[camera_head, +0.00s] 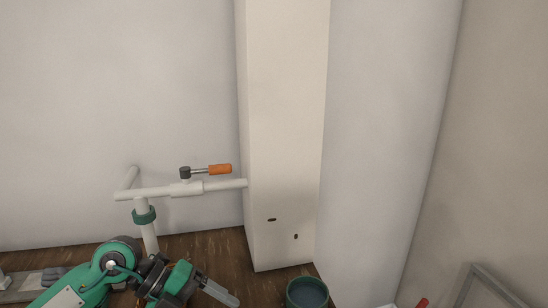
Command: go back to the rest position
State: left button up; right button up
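My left arm comes in at the bottom left, green and dark. Its gripper (222,293) points right and slightly down, with pale grey fingers close to the bottom edge of the view. I cannot tell whether the fingers are apart, and I see nothing held in them. It is below and to the right of the white pipe (150,194), left of a green round container (307,293), and apart from both in the picture. My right gripper is not in view.
The pipe carries a valve with an orange handle (220,169) and runs to a white column (285,130). A grey-framed panel (463,287) and a small red object (422,303) are at the bottom right. Brown wooden floor (215,247) shows around the column's foot.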

pick_arm(q)
jog(key=d+r+n+t+h, duration=0.5)
jog(key=r+n+t+h, duration=0.2)
jog(key=r+t+h, duration=0.3)
jog(key=w+a+f+n+t+y, duration=0.3)
jog(key=a+f+n+t+y, duration=0.25)
jog(key=n, duration=0.45)
jog(key=w+a+f+n+t+y, duration=0.2)
jog(key=a+n+t+y, duration=0.35)
jog(key=n+y, duration=0.35)
jog(key=s+a+f+n+g+y, duration=0.2)
jog(key=f+n+y, duration=0.1)
jog(key=f, duration=0.3)
jog(key=s+a+f+n+g+y, duration=0.1)
jog(key=a+f+n+g+y, duration=0.15)
jog(key=f, duration=0.35)
jog(key=s+f+g, duration=1.2)
jog(key=s+f, duration=0.3)
jog(key=s, duration=0.5)
notch_tip(320, 180, down, 31)
jog(key=s+g, duration=0.1)
jog(key=s+a+f, duration=0.2)
jog(key=s+f, duration=0.7)
jog(key=f, duration=0.1)
jog(key=s+a+f+g, duration=0.1)
jog(key=s+a+f, duration=0.1)
jog(key=s+f, duration=0.8)
jog(key=shift+s+f, duration=0.15)
